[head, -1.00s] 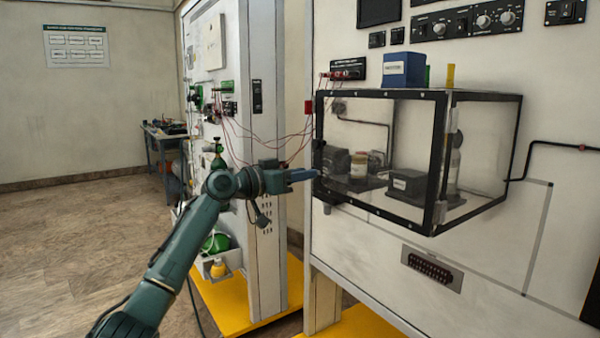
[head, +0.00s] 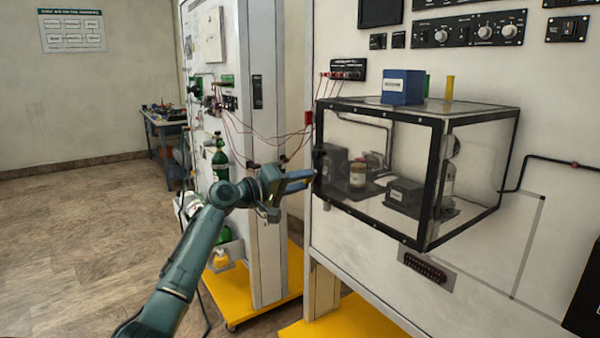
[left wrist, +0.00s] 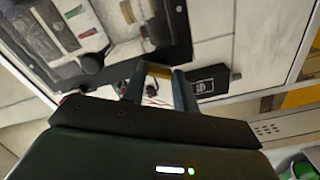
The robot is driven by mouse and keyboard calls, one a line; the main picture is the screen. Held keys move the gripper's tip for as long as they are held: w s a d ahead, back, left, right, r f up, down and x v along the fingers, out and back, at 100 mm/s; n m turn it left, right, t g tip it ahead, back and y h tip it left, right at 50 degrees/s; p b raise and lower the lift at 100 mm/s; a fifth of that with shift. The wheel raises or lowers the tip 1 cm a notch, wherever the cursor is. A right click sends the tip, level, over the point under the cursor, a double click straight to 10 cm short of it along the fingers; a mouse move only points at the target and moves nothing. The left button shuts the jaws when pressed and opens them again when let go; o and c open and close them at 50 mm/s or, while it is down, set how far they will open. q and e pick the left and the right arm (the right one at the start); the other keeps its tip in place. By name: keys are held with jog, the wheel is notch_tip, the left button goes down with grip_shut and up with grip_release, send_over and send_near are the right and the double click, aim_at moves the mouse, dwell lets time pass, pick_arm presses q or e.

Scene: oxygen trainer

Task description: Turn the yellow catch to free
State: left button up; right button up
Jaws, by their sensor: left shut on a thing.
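My left gripper (head: 304,180) reaches the left edge of the clear, black-framed box (head: 380,232) on the white panel. In the left wrist view the fingers (left wrist: 160,84) are shut on a small yellow piece, the yellow catch (left wrist: 160,71), beside the box's dark frame. Most of the catch is hidden by the fingers, so its turn angle is hard to tell. The box's front looks closed. My right gripper is in neither view.
A blue box (head: 403,87) and a yellow cylinder (head: 449,88) stand on top of the clear box. Red wires (head: 262,134) hang between the two panels, behind my left gripper. Dark blocks and a jar (head: 357,173) are inside the box.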

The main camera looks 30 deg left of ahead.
pick_arm(q)
jog(key=shift+a+r+n+p, duration=0.1)
jog(key=shift+a+n+p, duration=0.05)
jog(key=shift+n+p, duration=2.55)
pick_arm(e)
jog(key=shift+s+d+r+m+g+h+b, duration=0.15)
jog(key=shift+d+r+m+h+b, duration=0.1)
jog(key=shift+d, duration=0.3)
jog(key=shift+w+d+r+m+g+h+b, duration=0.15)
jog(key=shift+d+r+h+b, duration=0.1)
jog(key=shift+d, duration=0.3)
pick_arm(q)
jog(key=shift+n, duration=0.5)
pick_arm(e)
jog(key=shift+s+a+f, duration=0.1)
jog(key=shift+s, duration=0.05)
pick_arm(q)
jog(key=o, duration=0.9)
jog(key=shift+o, duration=0.4)
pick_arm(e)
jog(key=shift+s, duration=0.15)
